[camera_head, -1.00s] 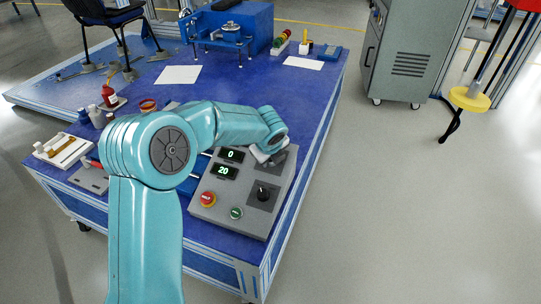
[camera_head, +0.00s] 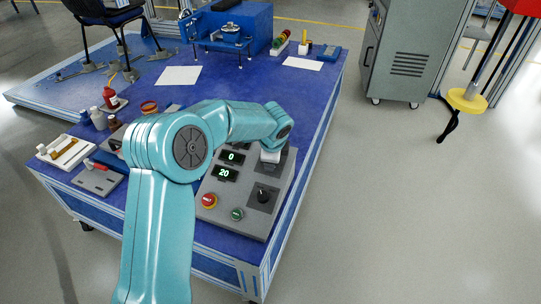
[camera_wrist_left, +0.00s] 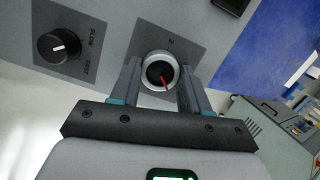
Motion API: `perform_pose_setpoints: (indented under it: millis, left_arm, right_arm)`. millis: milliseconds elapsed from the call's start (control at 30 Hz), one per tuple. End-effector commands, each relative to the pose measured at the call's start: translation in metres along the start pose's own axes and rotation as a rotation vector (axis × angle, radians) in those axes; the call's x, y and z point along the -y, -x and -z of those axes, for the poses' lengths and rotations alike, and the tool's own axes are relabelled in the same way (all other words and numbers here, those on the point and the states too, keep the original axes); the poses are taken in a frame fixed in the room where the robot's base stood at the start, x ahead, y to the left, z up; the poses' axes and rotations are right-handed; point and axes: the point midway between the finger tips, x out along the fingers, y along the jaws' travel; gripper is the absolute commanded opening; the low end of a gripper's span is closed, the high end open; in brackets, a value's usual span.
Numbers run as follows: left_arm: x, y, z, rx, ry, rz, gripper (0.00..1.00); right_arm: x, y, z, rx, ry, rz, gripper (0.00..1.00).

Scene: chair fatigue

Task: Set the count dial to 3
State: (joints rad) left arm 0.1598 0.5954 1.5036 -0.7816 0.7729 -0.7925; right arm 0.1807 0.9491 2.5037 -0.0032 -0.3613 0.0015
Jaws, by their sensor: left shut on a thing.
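The grey control panel (camera_head: 222,190) stands on the blue table, its upper display (camera_head: 232,158) reading 0 and its lower display (camera_head: 223,174) reading 20. My left gripper (camera_head: 270,158) is at the panel's upper right, over the dark plate there. In the head view the gripper hides the dial. My right gripper is not in view.
A black speed knob (camera_head: 263,195), marked slow and fast in the wrist view, sits below the count dial. A red button (camera_head: 208,201) and a green button (camera_head: 237,214) are at the panel's front. A grey cabinet (camera_head: 405,60) stands on the floor beyond the table.

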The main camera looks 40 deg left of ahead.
Motion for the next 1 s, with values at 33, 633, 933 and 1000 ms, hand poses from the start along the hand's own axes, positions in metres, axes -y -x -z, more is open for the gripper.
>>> perform_pose_setpoints:
  millis: [33, 633, 933, 1000]
  left_arm:
    - [0.001, 0.001, 0.000, 0.000, 0.044, -0.009, 0.15]
    - [0.002, 0.001, 0.000, 0.000, 0.606, -0.107, 0.15]
    - [0.003, 0.001, -0.001, -0.001, 0.881, -0.154, 0.15]
    - [0.003, 0.001, -0.001, -0.001, 0.941, -0.164, 0.15]
  right_arm:
    - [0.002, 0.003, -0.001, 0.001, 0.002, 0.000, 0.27]
    - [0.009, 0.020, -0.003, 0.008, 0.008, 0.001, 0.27]
    - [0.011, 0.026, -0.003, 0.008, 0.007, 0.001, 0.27]
    - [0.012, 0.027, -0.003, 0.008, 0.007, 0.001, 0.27]
